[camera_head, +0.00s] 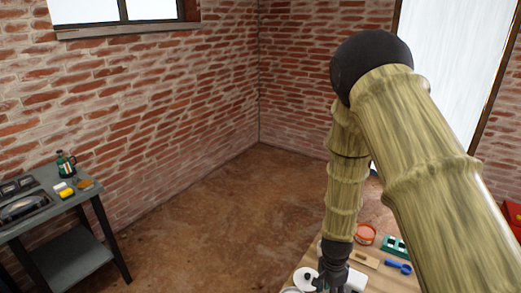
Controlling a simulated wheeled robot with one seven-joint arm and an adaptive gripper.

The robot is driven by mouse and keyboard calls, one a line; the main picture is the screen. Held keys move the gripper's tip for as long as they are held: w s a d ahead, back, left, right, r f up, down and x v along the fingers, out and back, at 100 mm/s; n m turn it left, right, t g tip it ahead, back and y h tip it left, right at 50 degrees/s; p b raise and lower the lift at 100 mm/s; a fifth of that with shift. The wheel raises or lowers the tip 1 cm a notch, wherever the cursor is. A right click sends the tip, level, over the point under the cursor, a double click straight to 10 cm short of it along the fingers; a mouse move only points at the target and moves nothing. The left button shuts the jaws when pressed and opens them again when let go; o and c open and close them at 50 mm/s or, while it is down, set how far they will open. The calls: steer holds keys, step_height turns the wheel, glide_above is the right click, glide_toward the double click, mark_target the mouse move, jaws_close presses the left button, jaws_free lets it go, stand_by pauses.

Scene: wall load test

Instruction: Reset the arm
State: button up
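My arm comes in from the lower right, rises to a dark elbow and bends down toward a wooden table (312,257). My gripper (331,284) is a dark shape at the bottom edge of the view, low over or at the near left part of the table. Its fingers are small and partly cut off, so I cannot tell whether they are open or shut, or whether they touch anything. A white round object (304,279) is just left of it, and a white piece (356,279) is just right.
The table also holds a red-orange ring-shaped item (365,235), a green item (396,246), a blue scoop-like item (399,267) and a wooden block (364,259). The floor between is clear.

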steer(key=s+f+n, duration=0.3)
steer(key=s+f, duration=0.1)
steer(key=s, duration=0.4)
steer(key=s+d+f+n, duration=0.1)
steer(key=s+f+n, duration=0.2)
steer(key=s, duration=0.5)
steer(key=s+d+f+n, duration=0.1)
steer(key=s+f+n, duration=0.2)
steer(key=s+f, duration=0.3)
steer(key=shift+s+d+n, duration=0.2)
steer(key=shift+s+n, duration=0.2)
steer(key=shift+s, duration=0.7)
steer(key=s+a+n, duration=0.1)
steer(key=s+n, duration=0.2)
steer(key=s, duration=0.5)
step_height(320, 180, down, 11)
steer(key=b, duration=1)
steer(key=shift+r+y, duration=0.2)
steer(key=shift+y, duration=0.1)
